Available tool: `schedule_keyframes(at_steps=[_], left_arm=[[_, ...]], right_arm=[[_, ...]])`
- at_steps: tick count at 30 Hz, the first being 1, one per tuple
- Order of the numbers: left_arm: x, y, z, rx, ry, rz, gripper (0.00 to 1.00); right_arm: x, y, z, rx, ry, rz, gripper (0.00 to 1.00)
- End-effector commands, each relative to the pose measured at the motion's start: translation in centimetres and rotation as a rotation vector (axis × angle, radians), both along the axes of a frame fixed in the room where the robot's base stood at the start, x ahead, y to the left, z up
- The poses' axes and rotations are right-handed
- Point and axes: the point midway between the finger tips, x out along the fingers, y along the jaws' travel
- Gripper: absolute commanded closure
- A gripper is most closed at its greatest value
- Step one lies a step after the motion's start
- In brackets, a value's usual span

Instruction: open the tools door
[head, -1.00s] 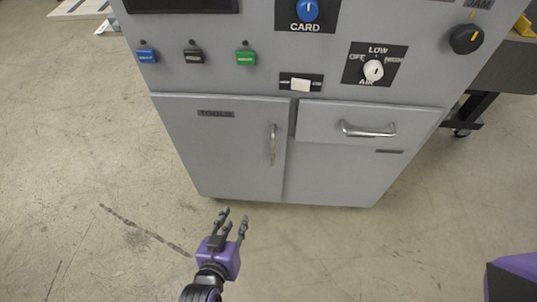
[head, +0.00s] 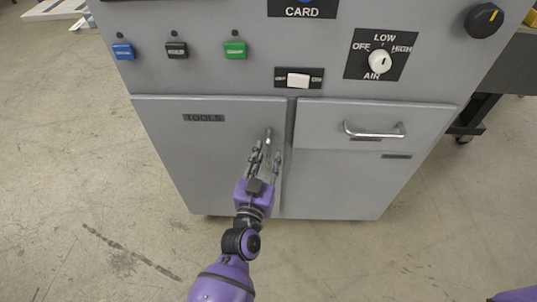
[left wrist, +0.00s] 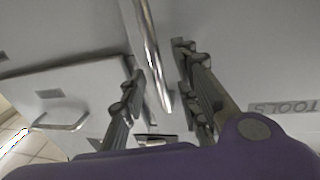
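The grey tools door (head: 190,150), labelled TOOLS, is closed at the lower left of the machine. Its upright metal handle (head: 268,136) is near the door's right edge, its lower part hidden behind my left gripper (head: 265,158). In the left wrist view the handle (left wrist: 148,55) runs between the two open fingers of my left gripper (left wrist: 160,95). The fingers are apart and I see no clear contact with the handle. My right gripper is not in view.
A drawer with a horizontal handle (head: 374,131) is right of the tools door, above a plain panel. Blue, black and green buttons (head: 178,50), a white switch (head: 298,80) and a white knob (head: 380,61) are above. The floor (head: 80,190) in front is clear.

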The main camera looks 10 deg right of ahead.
Motion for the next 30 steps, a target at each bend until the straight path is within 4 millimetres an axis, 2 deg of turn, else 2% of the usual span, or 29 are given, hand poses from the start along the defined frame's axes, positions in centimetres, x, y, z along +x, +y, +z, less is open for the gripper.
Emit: schedule_keyframes(at_steps=[5, 13, 20, 30], left_arm=[[1.2, -0.6, 0.0, -0.002, 0.001, -0.001, 0.71], [1.3, -0.6, 0.0, -0.001, 0.002, -0.001, 0.71], [1.3, -0.6, 0.0, -0.001, 0.002, -0.001, 1.0], [1.3, -0.6, 0.0, -0.001, 0.001, -0.001, 1.0]], right_arm=[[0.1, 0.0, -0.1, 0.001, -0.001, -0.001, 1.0], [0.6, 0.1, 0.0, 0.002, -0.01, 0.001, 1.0], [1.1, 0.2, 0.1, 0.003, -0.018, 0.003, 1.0], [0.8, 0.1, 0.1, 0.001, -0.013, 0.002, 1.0]])
